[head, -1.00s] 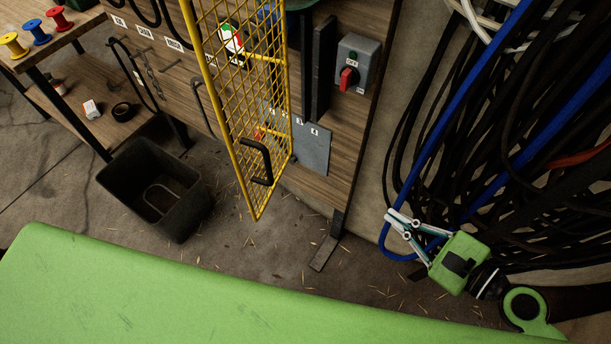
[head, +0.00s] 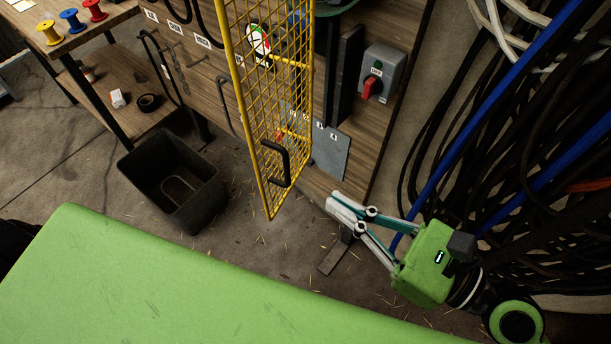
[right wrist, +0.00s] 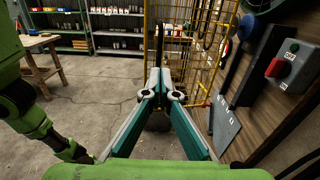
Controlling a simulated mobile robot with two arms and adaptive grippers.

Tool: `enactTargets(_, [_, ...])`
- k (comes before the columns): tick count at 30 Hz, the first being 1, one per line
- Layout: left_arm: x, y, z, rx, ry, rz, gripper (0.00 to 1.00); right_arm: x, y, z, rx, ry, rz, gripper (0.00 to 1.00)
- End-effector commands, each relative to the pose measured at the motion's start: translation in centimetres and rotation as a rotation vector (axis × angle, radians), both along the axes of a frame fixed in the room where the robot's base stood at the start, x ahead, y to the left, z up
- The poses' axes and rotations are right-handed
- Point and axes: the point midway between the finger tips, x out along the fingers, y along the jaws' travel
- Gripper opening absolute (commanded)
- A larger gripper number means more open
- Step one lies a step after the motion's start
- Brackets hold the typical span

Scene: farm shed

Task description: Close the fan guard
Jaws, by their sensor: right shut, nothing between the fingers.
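The fan guard (head: 268,100) is a yellow wire mesh panel in a yellow frame, swung out from the wooden board with a gap between them. A black handle (head: 283,163) sits on its lower part. In the right wrist view the guard (right wrist: 196,50) stands upright behind my fingers. My right gripper (head: 331,199) is shut and empty, to the right of the guard's lower corner and apart from it. It also shows in the right wrist view (right wrist: 158,72), fingertips together. My left gripper is not in the head view.
A grey switch box with a red knob (head: 380,73) is on the board (head: 395,120). Dark and blue cables (head: 460,150) hang at the right. A black bin (head: 172,180) stands on the floor left of the guard. A bench with spools (head: 72,20) is at the upper left.

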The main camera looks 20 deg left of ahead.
Motion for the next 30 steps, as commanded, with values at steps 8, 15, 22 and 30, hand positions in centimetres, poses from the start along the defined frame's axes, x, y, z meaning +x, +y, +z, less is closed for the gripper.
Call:
enactTargets(8, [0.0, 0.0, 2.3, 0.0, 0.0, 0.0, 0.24, 1.6, 4.7, 0.5, 0.003, 0.0, 0.001, 0.0])
enactTargets(15, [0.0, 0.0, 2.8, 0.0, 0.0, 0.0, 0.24, 2.2, 6.6, 0.1, 0.0, 0.0, 0.001, 0.0])
enactTargets(22, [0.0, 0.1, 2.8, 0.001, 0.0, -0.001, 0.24, 2.3, 6.7, 0.0, -0.001, -0.001, 0.001, 0.0])
enactTargets(30, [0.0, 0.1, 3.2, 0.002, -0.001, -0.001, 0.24, 2.2, 7.0, 0.2, 0.0, 0.001, -0.003, 0.0])
